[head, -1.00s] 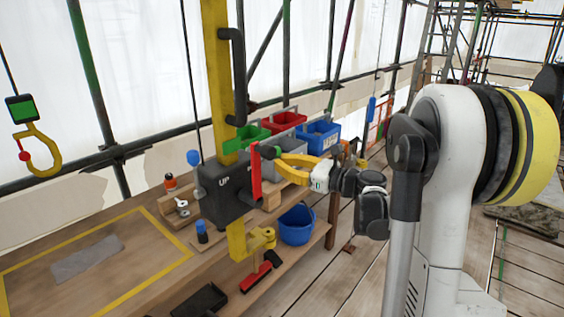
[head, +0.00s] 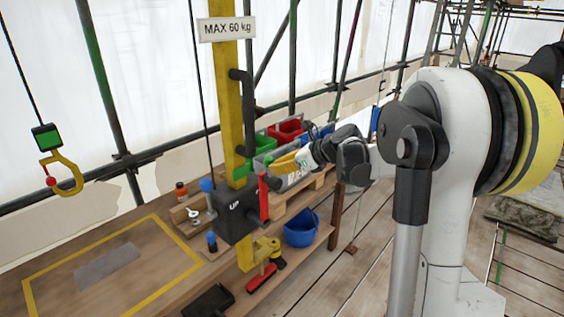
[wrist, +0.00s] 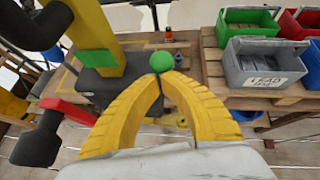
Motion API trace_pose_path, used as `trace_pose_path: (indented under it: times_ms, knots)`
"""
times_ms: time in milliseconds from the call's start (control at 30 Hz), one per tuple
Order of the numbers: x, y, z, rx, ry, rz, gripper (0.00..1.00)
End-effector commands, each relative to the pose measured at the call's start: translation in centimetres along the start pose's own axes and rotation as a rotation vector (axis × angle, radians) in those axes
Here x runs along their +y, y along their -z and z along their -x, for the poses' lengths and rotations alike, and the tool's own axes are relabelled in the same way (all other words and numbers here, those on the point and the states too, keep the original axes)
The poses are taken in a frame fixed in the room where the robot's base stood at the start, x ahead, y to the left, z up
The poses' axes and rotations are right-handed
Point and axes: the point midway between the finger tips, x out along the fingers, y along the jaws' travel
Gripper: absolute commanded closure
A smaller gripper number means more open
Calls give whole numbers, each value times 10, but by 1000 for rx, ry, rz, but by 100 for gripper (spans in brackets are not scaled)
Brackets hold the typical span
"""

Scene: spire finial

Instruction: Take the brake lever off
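A red lever (head: 264,200) with a black grip (head: 274,183) stands upright on the dark winch box (head: 235,212), which is marked UP. I take it for the brake lever. In the wrist view the red arm (wrist: 68,110) and black grip (wrist: 38,145) are at the left. My gripper (head: 270,160) is just above and right of the lever, apart from it in the wrist view. A green plate (wrist: 97,58) sits on the yellow post (wrist: 92,25).
Grey bin (wrist: 265,65), green bin (wrist: 247,18) and red bins stand right of the post. A blue bucket (head: 300,228) is on the lower shelf. A yellow hook (head: 65,175) hangs at left, over a bench area (head: 150,255) outlined in yellow.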

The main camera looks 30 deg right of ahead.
Motion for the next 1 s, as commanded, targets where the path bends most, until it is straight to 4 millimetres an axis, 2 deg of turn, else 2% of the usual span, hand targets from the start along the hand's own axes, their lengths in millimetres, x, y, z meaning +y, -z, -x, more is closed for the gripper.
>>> trace_pose_path:
  times_ms: [33,233,1000]
  knots:
    - [0,-10,0,34,-8,-2,100]
    - [-3,-18,-9,149,-22,-20,100]
    - [-6,-26,-17,142,-21,-20,100]
